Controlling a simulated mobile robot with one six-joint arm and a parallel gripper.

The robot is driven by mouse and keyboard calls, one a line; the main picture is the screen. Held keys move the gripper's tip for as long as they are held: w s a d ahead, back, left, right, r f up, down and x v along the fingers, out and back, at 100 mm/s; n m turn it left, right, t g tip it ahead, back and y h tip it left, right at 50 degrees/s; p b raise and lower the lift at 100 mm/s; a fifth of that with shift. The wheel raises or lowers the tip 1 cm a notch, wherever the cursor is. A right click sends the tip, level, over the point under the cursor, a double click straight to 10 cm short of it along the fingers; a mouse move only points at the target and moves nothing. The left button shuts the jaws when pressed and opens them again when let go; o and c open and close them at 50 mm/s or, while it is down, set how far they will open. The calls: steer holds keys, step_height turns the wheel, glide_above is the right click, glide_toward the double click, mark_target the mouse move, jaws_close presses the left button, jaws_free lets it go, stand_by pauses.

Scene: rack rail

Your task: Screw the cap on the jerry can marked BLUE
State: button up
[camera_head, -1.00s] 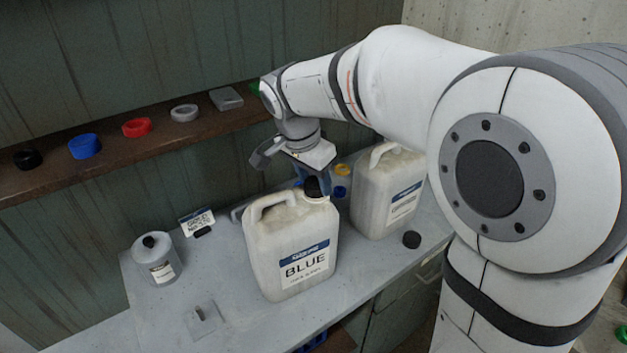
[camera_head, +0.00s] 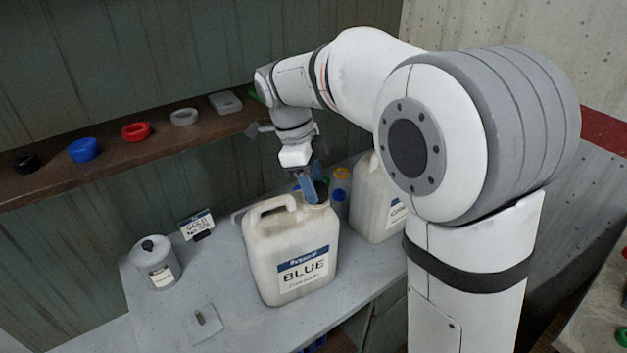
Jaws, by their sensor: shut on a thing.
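The white jerry can marked BLUE (camera_head: 291,262) stands upright on the grey bench, its handle at the upper left. My gripper (camera_head: 313,190) points down at the can's neck, at the top right of the can. Its blue fingers are shut on a dark cap (camera_head: 322,188) at the neck. The fingers partly hide the cap, and I cannot tell how far it sits on the thread.
A second white can (camera_head: 374,205) stands behind right, partly hidden by my arm. A small grey canister (camera_head: 157,262) and a sign (camera_head: 197,225) stand left. Coloured caps, including a blue one (camera_head: 84,150), line the shelf (camera_head: 60,187). Yellow and blue-capped items (camera_head: 341,183) stand behind.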

steer(key=o, duration=1)
steer(key=shift+f+n+t+b, duration=0.1)
steer(key=shift+n+t+b, duration=0.3)
steer(key=shift+n, duration=0.7)
steer(key=n+t+b, duration=0.1)
steer(key=n, duration=0.3)
steer(key=n+t+y+b, duration=0.1)
steer(key=n, duration=0.5)
steer(key=n+y, duration=0.1)
steer(key=n, duration=0.2)
steer(key=n+t, duration=0.1)
steer(key=n, duration=0.3)
steer(key=shift+y+b, duration=0.35)
steer(key=shift+y, duration=0.05)
steer(key=n, duration=0.3)
steer(key=n+y, duration=0.1)
steer(key=n, duration=0.2)
steer(key=shift+y, duration=0.3)
